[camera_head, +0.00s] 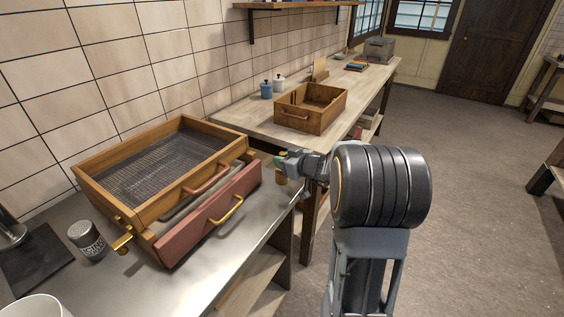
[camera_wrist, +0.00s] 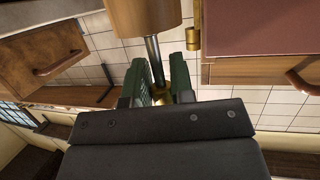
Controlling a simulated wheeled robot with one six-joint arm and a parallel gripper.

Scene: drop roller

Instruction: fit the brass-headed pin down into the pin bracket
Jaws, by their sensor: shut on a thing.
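My gripper (camera_head: 280,164) reaches out beside the right end of the wooden sieve box. In the wrist view, its green-padded fingers (camera_wrist: 160,80) are shut on the brass-headed pin. The pin's steel shaft (camera_wrist: 153,56) shows between the fingers, with brass low between them. A brown cylinder (camera_wrist: 143,16) lies at the shaft's far end; I cannot tell whether it is part of the pin. A brass fitting (camera_wrist: 193,35), perhaps the pin bracket, sits at the edge of the red panel, apart from the pin. Another brass fitting (camera_head: 122,240) is at the box's left front corner.
The wooden sieve box (camera_head: 92,180) with a red front panel (camera_head: 195,232) stands on the metal counter (camera_head: 90,275). A shaker (camera_head: 88,240) stands left of it. An open wooden box (camera_head: 322,112) sits on the bench behind. Open floor lies to the right.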

